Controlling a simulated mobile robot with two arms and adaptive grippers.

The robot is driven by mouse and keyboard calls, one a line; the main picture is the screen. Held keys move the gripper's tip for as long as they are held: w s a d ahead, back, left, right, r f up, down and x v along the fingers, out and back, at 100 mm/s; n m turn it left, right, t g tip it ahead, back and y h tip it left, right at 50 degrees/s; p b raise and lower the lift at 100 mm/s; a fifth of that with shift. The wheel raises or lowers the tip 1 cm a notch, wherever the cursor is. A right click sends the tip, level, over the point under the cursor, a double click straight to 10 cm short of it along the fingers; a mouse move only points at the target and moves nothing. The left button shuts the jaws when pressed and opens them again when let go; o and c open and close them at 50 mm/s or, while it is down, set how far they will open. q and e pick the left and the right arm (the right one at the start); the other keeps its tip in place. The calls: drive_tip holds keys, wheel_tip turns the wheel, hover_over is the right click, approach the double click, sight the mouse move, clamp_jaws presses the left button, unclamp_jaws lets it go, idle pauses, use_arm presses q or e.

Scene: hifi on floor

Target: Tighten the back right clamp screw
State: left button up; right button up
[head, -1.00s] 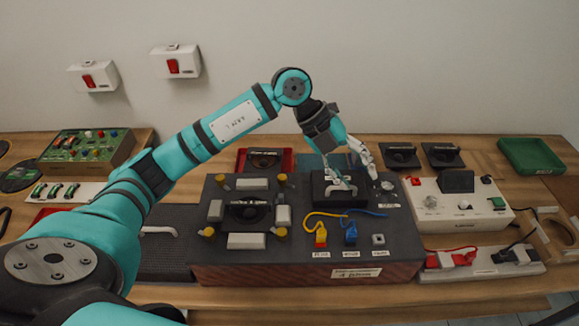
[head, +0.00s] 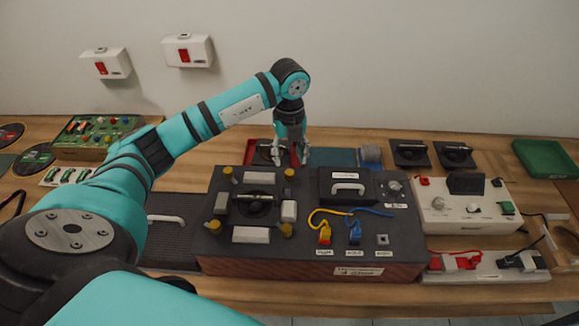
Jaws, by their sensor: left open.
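The dark fixture block (head: 300,245) carries a round black part with a bar across it (head: 254,202), with pale blocks around it and yellow clamp screws at its corners. The back right clamp screw (head: 289,173) is the yellow one at the far right corner of this group. My left gripper (head: 289,160) points down with its fingers spread, empty, just above or behind that screw; contact cannot be told. The other yellow screws are the back left (head: 228,172), front left (head: 213,226) and front right (head: 286,230). My right gripper is out of view.
A black lid with a pale handle (head: 348,187) lies right of the screw. Yellow and blue cables (head: 355,213) run in front of it. A white control box (head: 465,210) stands at the right. A red tray (head: 262,153) lies behind the fixture.

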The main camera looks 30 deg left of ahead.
sight(290, 172)
use_arm(q)
wheel_tip(290, 172, down, 6)
drive_tip(key=shift+f+p, duration=0.25)
drive_tip(key=shift+p, duration=0.3)
drive_tip(key=shift+c, duration=0.2)
clamp_jaws()
